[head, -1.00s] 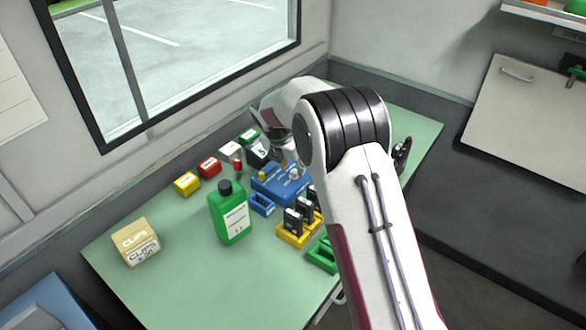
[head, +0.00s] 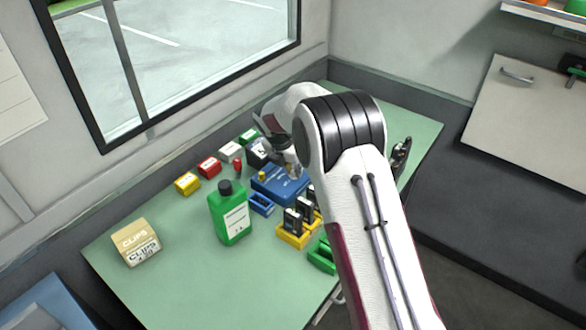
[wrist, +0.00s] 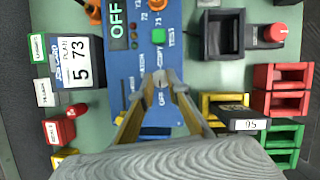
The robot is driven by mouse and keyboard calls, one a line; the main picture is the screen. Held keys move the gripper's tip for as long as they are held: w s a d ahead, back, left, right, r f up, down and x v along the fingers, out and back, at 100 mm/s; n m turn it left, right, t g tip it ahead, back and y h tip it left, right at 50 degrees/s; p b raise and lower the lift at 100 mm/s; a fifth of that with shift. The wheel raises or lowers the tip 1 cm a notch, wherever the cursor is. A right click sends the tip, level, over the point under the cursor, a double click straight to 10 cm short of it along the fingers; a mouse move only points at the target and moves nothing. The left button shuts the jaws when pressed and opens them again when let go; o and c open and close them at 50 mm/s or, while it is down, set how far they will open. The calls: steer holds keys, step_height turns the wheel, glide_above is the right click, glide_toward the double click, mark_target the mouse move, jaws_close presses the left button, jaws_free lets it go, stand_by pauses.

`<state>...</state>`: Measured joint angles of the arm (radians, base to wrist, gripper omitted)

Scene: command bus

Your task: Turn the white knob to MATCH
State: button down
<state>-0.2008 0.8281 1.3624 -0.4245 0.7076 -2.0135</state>
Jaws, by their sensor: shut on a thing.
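The blue box (head: 275,187) stands on the green table, partly hidden by my arm. In the wrist view the blue box (wrist: 121,75) has a dark display (wrist: 118,26) reading OFF, a green button (wrist: 158,36) by the word TEST, and an orange knob (wrist: 93,10). My gripper (wrist: 163,82) is over the box's face, its fingertips shut on the white knob. The fingertips largely cover the knob, so its pointing direction cannot be told. In the head view my gripper (head: 294,172) is at the box's right part.
A green bottle (head: 232,214) stands to the left in front of the box. Yellow (head: 187,183), red and white blocks line the back left. A yellow rack (head: 294,238) with dark pieces and a green tray (head: 321,257) lie near my arm. A clips box (head: 136,243) stands far left.

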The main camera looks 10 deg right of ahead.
steer(key=shift+m, duration=0.3)
steer(key=shift+w+a+m+g+h, duration=0.1)
steer(key=shift+m+g+h, duration=0.2)
steer(key=shift+m, duration=0.75)
steer(key=shift+m+g+h, duration=0.3)
steer(key=shift+m, duration=0.75)
steer(key=c, duration=2)
jaws_free()
steer(key=shift+o, duration=0.2)
steer(key=shift+n, duration=0.4)
